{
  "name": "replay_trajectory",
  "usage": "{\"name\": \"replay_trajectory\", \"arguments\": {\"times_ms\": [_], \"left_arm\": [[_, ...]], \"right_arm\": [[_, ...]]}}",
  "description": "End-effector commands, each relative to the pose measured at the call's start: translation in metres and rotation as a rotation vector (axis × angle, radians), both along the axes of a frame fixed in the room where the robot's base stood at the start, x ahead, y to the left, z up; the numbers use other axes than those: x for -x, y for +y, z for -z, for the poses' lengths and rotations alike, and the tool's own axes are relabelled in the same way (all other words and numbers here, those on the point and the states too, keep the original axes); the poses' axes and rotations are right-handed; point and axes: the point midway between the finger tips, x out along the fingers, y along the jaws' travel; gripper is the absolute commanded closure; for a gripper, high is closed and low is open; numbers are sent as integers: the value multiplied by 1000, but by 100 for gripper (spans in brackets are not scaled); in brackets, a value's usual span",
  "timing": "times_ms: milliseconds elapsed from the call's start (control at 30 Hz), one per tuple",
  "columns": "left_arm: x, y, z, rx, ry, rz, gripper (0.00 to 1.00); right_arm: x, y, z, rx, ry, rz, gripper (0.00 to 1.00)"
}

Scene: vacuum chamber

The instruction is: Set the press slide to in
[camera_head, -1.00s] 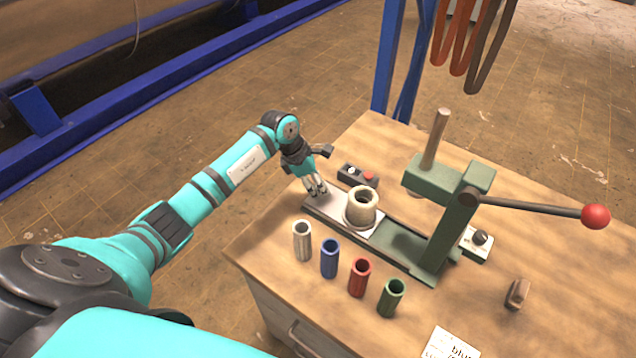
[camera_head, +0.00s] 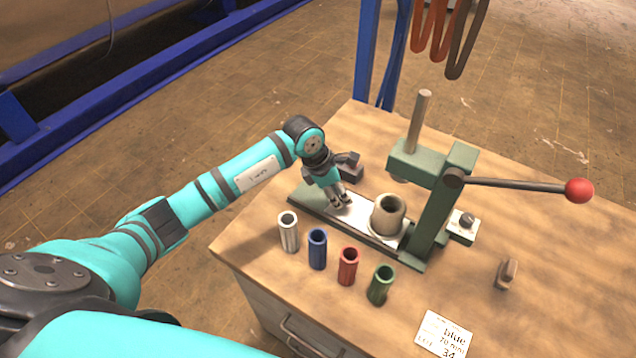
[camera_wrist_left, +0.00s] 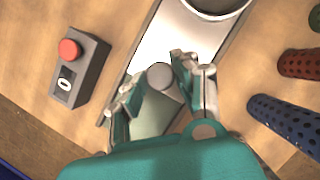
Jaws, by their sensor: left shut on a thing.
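The press is a green frame (camera_head: 434,200) with a lever ending in a red ball (camera_head: 579,190). Its slide is a pale metal plate (camera_head: 363,222) on a green rail, carrying a beige hollow cylinder (camera_head: 387,215) close to the press column. My left gripper (camera_head: 340,203) is at the slide's outer end. In the left wrist view the gripper (camera_wrist_left: 160,85) is shut on a round grey knob (camera_wrist_left: 160,76) on the slide plate (camera_wrist_left: 165,45). The knob is mostly hidden in the head view. My right gripper is out of view.
White (camera_head: 288,232), blue (camera_head: 317,249), red (camera_head: 347,266) and green (camera_head: 380,285) tubes stand in front of the rail. A control box with a red button (camera_wrist_left: 69,50) is behind it. A paper card (camera_head: 444,334) and a brown block (camera_head: 507,273) lie on the table.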

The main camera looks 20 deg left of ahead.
Motion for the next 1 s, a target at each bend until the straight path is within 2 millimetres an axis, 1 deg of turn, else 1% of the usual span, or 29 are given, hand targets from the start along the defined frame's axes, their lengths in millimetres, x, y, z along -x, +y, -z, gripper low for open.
{"name": "replay_trajectory", "arguments": {"times_ms": [33,100,367,400,500,567,867,1000], "left_arm": [[0,-6,-1,1,-3,2,100],[1,-9,-1,0,-3,2,100],[2,-11,-1,5,-1,3,100],[2,-11,-1,5,-2,4,67],[2,-11,-1,4,-1,3,54],[2,-11,-1,3,-1,3,47],[1,-8,-3,0,-1,0,47],[4,-2,-18,-1,-5,-1,47]], "right_arm": [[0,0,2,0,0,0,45],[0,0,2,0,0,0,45],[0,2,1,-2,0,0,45],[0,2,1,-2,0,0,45],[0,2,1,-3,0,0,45],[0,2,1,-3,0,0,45],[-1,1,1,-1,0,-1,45],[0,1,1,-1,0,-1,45]]}}
